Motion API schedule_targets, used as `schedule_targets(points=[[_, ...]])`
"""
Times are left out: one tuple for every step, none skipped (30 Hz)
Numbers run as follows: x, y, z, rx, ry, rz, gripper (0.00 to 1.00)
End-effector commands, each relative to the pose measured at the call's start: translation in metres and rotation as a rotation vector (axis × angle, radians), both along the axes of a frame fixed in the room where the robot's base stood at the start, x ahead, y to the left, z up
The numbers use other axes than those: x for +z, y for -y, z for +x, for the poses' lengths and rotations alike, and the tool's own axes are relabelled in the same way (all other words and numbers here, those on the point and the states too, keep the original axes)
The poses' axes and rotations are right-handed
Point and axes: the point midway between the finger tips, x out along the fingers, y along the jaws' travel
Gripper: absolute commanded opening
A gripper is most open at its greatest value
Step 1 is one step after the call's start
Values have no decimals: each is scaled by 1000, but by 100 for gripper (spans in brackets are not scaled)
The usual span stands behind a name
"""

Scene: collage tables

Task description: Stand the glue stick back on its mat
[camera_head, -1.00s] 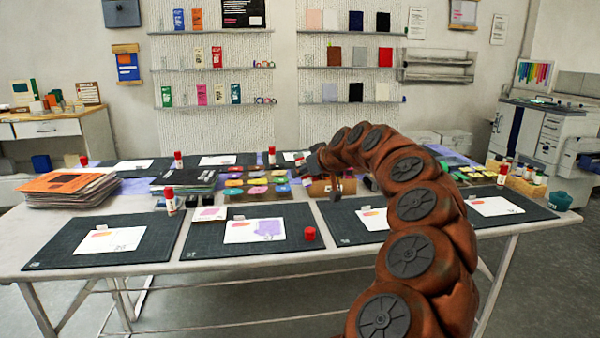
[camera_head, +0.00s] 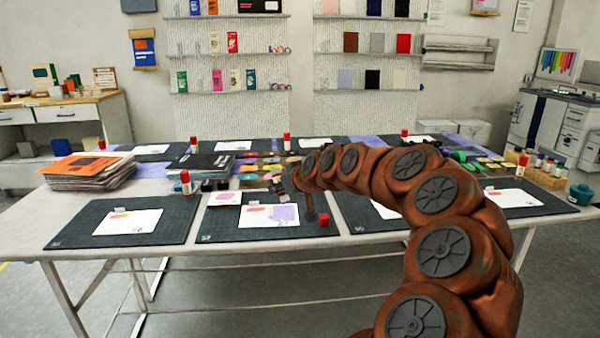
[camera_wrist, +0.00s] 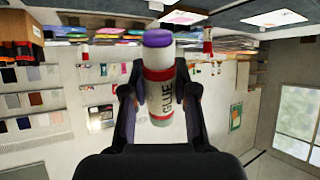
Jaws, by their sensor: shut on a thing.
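My gripper (camera_wrist: 157,95) is shut on a glue stick (camera_wrist: 160,82) in the wrist view. The stick is white with red bands, a "GLUE" label and a bare purple end. The picture is upside down, and the purple end points toward the table side. A loose red cap (camera_head: 323,220) stands on the front middle mat (camera_head: 262,231), right of a card with a purple patch (camera_head: 283,214). My gripper is above the table, behind that card.
Red-capped glue sticks stand by other mats, one at the front left mat's back corner (camera_head: 186,183). A paper stack (camera_head: 85,183) is at the left. Dark books (camera_head: 202,165) and colored pads lie mid-table. Small bottles (camera_head: 548,165) stand at the right.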

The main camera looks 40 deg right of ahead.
Motion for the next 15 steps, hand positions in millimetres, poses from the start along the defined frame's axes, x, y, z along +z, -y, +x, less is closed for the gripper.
schedule_targets(points=[[-10, -15, 3, 10, -5, 1, 0], [-15, -23, 5, 14, -6, 1, 0], [-22, -36, 9, 19, -7, 0, 0], [-28, -45, 11, 23, -7, 0, 0], [-34, -55, 15, 28, -8, 1, 0], [-41, -68, 18, 32, -7, -1, 0], [-48, -80, 21, 39, -10, 2, 0], [-54, -90, 24, 42, -9, 1, 0], [-63, -106, 29, 49, -9, -2, 0], [-71, -119, 32, 55, -11, 1, 0], [-79, -132, 36, 61, -11, -1, 0], [-88, -148, 41, 67, -10, -1, 0], [-96, -160, 45, 72, -10, -1, 0], [-104, -173, 48, 79, -13, 0, 0], [-113, -189, 53, 84, -12, -1, 0]])
